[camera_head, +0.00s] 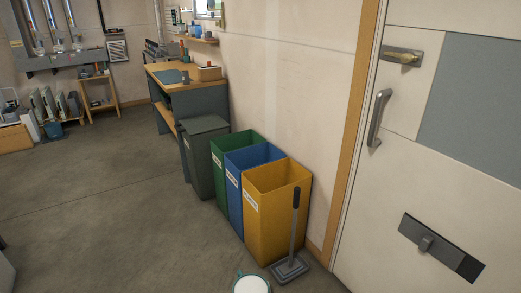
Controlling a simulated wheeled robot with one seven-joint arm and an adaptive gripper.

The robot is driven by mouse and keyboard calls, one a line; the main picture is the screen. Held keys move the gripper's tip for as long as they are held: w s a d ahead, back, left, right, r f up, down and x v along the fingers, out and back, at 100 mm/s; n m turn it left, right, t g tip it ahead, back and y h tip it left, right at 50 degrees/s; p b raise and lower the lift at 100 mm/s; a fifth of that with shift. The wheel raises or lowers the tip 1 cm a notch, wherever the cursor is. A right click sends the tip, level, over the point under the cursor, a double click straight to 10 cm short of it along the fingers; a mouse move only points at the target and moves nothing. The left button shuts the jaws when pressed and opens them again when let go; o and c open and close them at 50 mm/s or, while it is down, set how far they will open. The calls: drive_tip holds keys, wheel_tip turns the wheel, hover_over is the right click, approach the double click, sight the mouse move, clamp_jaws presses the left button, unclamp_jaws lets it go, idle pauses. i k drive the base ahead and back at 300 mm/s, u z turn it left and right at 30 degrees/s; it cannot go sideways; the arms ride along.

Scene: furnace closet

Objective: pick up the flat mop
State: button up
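The flat mop (293,232) stands upright on the floor, in the lower right of the head view. Its dark grip is at the top of a thin grey handle. Its flat grey rectangular head (288,269) rests on the floor. The mop stands in front of the yellow bin (265,222), near its right front corner; I cannot tell whether the handle touches the bin. My gripper is not in view.
A green bin (218,160), a blue bin (233,196) and a dark lidded bin (203,170) line the wall. A round white object with a teal edge (251,285) is cut off below. A door (400,180) is at right. Open floor (110,215) lies left.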

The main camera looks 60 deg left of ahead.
sight(291, 268)
drive_tip(key=u, duration=2.9)
drive_tip(key=k, duration=1)
drive_tip(key=z, duration=0.95)
drive_tip(key=i, duration=1)
